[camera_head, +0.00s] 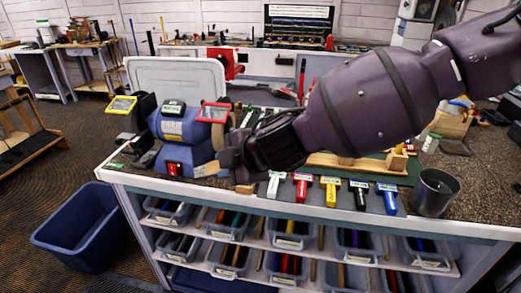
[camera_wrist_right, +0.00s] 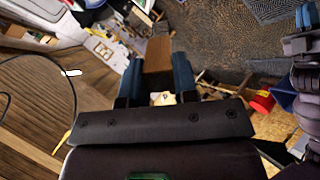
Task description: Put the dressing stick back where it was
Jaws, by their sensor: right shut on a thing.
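My right gripper (camera_head: 229,157) reaches in from the upper right and is in front of the blue bench grinder (camera_head: 180,125), above the front edge of the workbench. In the right wrist view my right gripper (camera_wrist_right: 157,78) is shut on a brown, block-like stick (camera_wrist_right: 158,54), which I take to be the dressing stick. The stick sticks out past the fingertips. In the head view a pale tan piece with a light label (camera_head: 207,169) shows left of the fingers, and a small tan block (camera_head: 246,188) shows below them. I cannot tell whether either is the held stick. My left gripper is not in view.
Several coloured labelled tools, including a red one (camera_head: 302,184), line the bench front. A metal cup (camera_head: 435,192) stands at the right. Bins (camera_head: 225,222) fill the shelves below. A blue tub (camera_head: 85,228) stands on the floor at left. My arm hides part of the bench.

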